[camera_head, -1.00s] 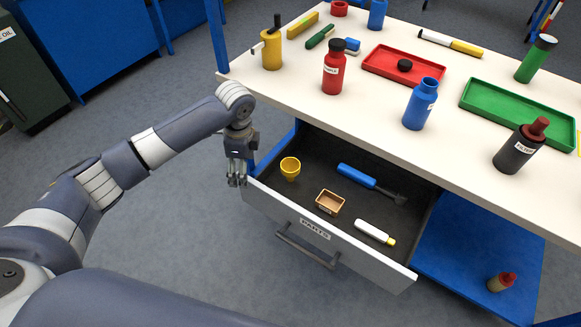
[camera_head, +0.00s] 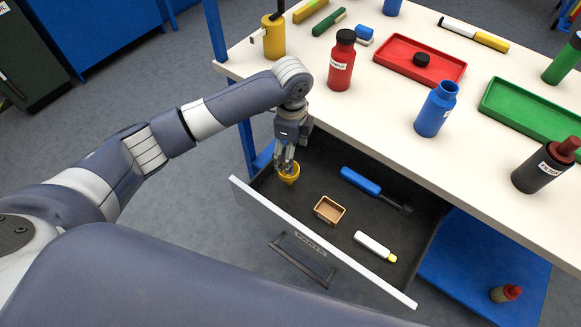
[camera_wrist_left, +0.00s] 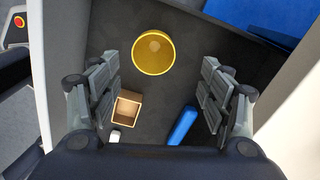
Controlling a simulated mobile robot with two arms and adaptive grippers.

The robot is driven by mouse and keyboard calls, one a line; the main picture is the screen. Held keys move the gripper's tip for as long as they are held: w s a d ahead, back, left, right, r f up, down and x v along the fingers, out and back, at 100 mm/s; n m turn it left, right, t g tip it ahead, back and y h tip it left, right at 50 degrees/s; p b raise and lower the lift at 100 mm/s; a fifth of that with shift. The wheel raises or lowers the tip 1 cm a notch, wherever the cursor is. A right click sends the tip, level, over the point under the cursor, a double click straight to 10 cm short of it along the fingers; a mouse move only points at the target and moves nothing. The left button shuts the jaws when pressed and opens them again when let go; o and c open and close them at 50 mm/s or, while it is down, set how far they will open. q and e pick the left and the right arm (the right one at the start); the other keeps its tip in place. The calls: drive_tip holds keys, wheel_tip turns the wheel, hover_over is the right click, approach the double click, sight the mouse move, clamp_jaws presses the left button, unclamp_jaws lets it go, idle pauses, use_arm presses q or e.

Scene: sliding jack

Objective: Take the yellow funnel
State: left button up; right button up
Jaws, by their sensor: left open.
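The yellow funnel (camera_head: 289,176) stands in the left part of the open drawer (camera_head: 275,216), its wide mouth up. In the left wrist view the funnel (camera_wrist_left: 153,52) shows as a round yellow cup ahead of the fingers, near the top centre. My left gripper (camera_head: 286,163) is open and points down just above the funnel, hiding part of it in the head view. In the left wrist view its two fingers (camera_wrist_left: 162,92) are wide apart with nothing between them held. I cannot tell whether the fingertips touch the funnel. My right gripper is not in view.
The drawer also holds a small tan box (camera_head: 329,210), a blue-handled tool (camera_head: 362,181) and a white tube with a yellow cap (camera_head: 374,245). The worktop (camera_head: 390,118) overhangs the drawer's back, with a red bottle (camera_head: 341,62) near its edge.

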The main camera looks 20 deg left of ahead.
sight(289, 179)
use_arm(q)
drive_tip(key=f, duration=0.2)
drive_tip(key=shift+s+f, duration=0.25)
drive_tip(key=shift+f, duration=0.1)
drive_tip(key=f, duration=0.4)
drive_tip(key=shift+s+a+f, duration=0.2)
drive_tip(key=shift+s+a, duration=0.05)
drive_tip(key=shift+s, duration=0.05)
drive_tip(key=shift+w+f, duration=0.1)
drive_tip(key=shift+f, duration=0.35)
drive_tip(key=c, duration=0.9)
drive_tip(key=shift+c, duration=0.9)
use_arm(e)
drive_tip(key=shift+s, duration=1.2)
